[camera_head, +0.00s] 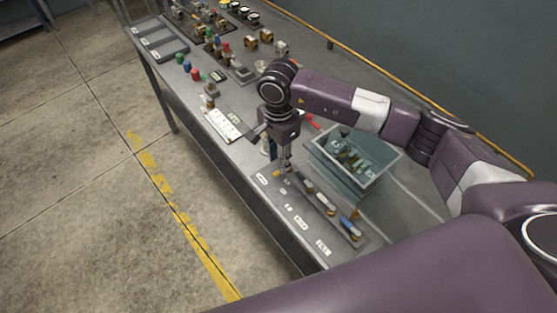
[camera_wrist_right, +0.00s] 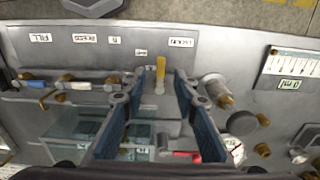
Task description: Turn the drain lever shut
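A valve panel (camera_head: 310,225) on the bench carries a row of small levers beside white labels. A yellow lever (camera_wrist_right: 160,72) points up the picture in the right wrist view. I cannot read a drain label, so I cannot tell whether this is the drain lever. My right gripper (camera_head: 285,168) is over the panel's far end. In the wrist view its blue-padded fingers (camera_wrist_right: 160,88) are apart, one on each side of the yellow lever, with visible gaps. A blue-handled lever (camera_head: 349,227) is at the panel's near end. My left gripper is not in view.
A glass tank (camera_head: 330,172) stands right beside the panel. A red handle (camera_wrist_right: 184,154) and brass fittings (camera_wrist_right: 226,102) lie close to the fingers. A white gauge card (camera_head: 222,124) and several coloured parts are farther along the bench. The floor at left is clear.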

